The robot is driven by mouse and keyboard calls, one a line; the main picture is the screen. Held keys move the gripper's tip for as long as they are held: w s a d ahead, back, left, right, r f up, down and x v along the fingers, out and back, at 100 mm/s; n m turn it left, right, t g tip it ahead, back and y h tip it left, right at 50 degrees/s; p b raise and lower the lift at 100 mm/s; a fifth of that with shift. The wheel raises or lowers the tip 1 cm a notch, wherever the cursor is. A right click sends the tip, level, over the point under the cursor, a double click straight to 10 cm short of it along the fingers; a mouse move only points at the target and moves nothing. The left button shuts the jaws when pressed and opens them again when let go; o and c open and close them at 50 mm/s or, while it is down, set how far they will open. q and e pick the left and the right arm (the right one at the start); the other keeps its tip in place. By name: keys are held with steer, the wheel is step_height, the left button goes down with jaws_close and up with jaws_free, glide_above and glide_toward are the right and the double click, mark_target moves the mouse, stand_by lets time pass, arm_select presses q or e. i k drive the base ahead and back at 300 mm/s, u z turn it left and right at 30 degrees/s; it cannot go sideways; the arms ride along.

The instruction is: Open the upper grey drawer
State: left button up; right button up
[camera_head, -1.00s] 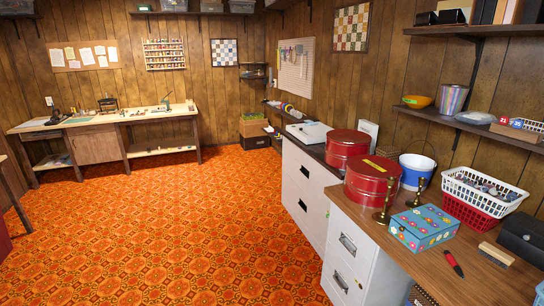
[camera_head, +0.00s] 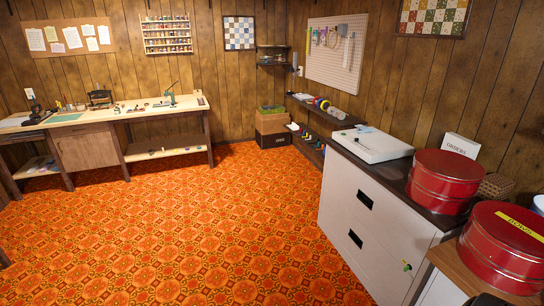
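The grey cabinet (camera_head: 330,224) stands at the right, against the wood-panelled wall. Its upper drawer (camera_head: 385,204) looks shut, with a dark handle (camera_head: 365,200) on its front. The lower drawer (camera_head: 375,257) also looks shut and has a similar dark handle (camera_head: 355,238). A key with a green tag (camera_head: 407,265) shows low on the right part of the cabinet front. Neither of my grippers is in view.
A white flat device (camera_head: 372,146) and a red round tin (camera_head: 442,180) sit on the cabinet's dark top. Another red tin (camera_head: 503,245) stands on the nearer wooden top. The orange patterned floor (camera_head: 240,230) before the cabinet is clear.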

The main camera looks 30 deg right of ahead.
mark_target(400, 231)
steer(key=z, duration=0.45)
steer(key=i, duration=2.1)
steer(key=z, duration=0.9)
steer(key=i, duration=0.35)
steer(key=z, duration=0.25)
